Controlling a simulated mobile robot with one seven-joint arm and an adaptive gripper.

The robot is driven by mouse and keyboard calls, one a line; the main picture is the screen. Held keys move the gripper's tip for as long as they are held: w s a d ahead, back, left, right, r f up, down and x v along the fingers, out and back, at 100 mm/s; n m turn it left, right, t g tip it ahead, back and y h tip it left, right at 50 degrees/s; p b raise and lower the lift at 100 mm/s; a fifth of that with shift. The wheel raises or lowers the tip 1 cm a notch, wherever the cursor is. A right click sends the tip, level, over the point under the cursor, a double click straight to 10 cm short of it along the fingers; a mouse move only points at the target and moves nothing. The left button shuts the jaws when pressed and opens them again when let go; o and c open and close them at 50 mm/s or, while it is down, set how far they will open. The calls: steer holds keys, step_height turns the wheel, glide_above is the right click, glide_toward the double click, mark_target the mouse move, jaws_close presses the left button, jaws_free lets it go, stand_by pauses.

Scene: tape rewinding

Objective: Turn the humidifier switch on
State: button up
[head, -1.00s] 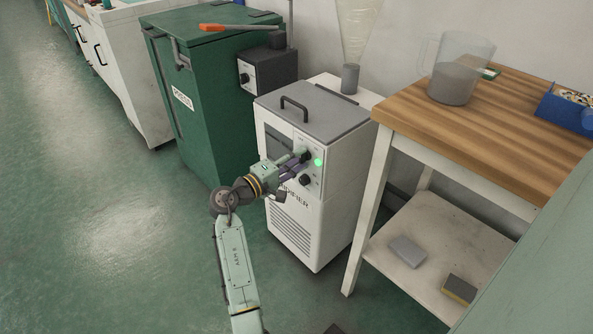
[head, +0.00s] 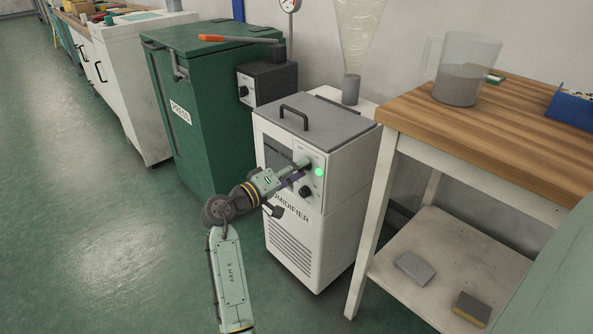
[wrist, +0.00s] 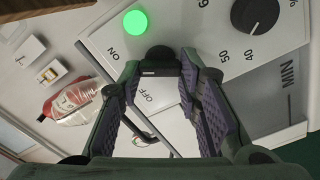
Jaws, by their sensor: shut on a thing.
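The white humidifier (head: 283,215) stands on the floor with a grey, handled lid. Its front panel has a lit green lamp (head: 319,172), also seen in the wrist view (wrist: 136,22). The black switch (wrist: 160,57) sits just below that lamp in the wrist view, with ON and OFF printed near it. My gripper (head: 298,172) is at the panel; in the wrist view its purple-padded fingers (wrist: 160,70) are closed around the switch. The fingers partly hide the switch, so its exact setting is hard to tell.
A black percent dial (wrist: 254,14) is beside the switch. A wooden-topped table (head: 480,115) with a clear jug (head: 461,75) stands close on the right. A green chest (head: 205,125) and a small grey box (head: 268,82) are on the left. The floor at left is clear.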

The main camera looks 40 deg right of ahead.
steer(key=o, duration=1.1)
steer(key=shift+o, duration=0.2)
steer(key=a, duration=1.2)
steer(key=shift+s, duration=0.45)
